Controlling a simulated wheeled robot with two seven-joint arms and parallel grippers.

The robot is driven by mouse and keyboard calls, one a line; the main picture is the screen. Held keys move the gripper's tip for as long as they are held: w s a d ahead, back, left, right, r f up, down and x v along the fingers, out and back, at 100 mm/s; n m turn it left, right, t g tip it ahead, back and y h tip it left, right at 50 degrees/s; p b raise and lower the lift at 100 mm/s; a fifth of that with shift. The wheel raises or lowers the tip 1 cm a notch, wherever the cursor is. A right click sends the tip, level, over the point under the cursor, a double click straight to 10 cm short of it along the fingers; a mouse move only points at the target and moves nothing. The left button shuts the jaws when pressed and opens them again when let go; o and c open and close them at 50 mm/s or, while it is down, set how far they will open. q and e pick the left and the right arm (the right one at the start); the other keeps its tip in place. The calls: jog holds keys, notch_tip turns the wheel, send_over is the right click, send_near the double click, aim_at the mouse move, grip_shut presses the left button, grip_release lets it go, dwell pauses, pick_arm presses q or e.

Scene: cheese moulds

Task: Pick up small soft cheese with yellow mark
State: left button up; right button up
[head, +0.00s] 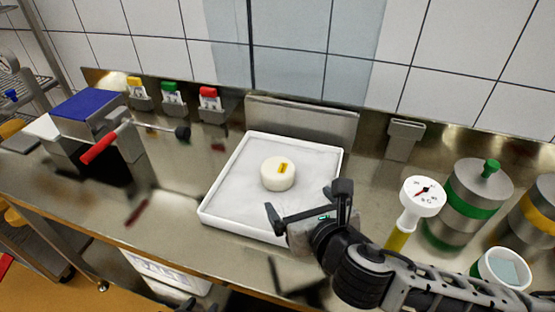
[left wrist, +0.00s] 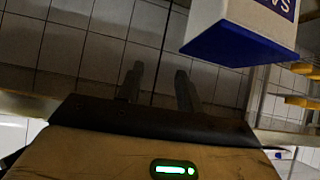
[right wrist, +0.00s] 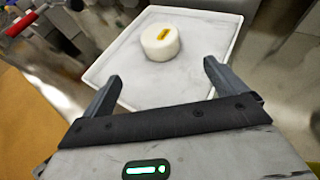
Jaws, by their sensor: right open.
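The small soft cheese (head: 275,180) is a round white piece with a yellow mark on top. It lies flat in a white square tray (head: 225,205), and also shows in the right wrist view (right wrist: 155,48). My right gripper (head: 305,203) is open and empty over the tray's near right part, apart from the cheese. In the right wrist view the cheese is beyond the spread fingers (right wrist: 163,85). My left gripper (left wrist: 160,75) shows only in the left wrist view. Its fingers are a little apart with nothing between them.
A thermometer with a white dial (head: 422,195) and a green-banded steel pot (head: 470,195) stand right of the tray. A white cup (head: 500,268) is in front. A blue-topped box (head: 88,105) and a red-handled tool (head: 100,147) are at left. Yellow, green and red tagged holders line the wall.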

aim_at(283, 179)
jog(key=x, duration=0.8)
jog(key=shift+w+a+f, duration=0.15)
jog(key=shift+w+a, duration=0.05)
jog(key=shift+w, duration=0.15)
jog(key=shift+w+a+f, duration=0.1)
jog(key=shift+w+f, duration=0.1)
jog(key=shift+w, duration=0.15)
jog(key=b+x, duration=0.4)
jog(key=shift+w+f, duration=0.2)
jog(key=shift+w+b, duration=0.2)
jog(key=shift+b, duration=0.2)
pick_arm(q)
jog(key=shift+s+d+f, duration=0.25)
jog(key=shift+f, duration=0.4)
jog(key=shift+s+d+f, duration=0.2)
jog(key=shift+f, duration=0.4)
pick_arm(e)
jog(key=shift+r, duration=0.15)
pick_arm(q)
jog(key=shift+s, duration=0.1)
jog(key=shift+s+f, duration=0.15)
pick_arm(e)
jog(key=c, duration=0.9)
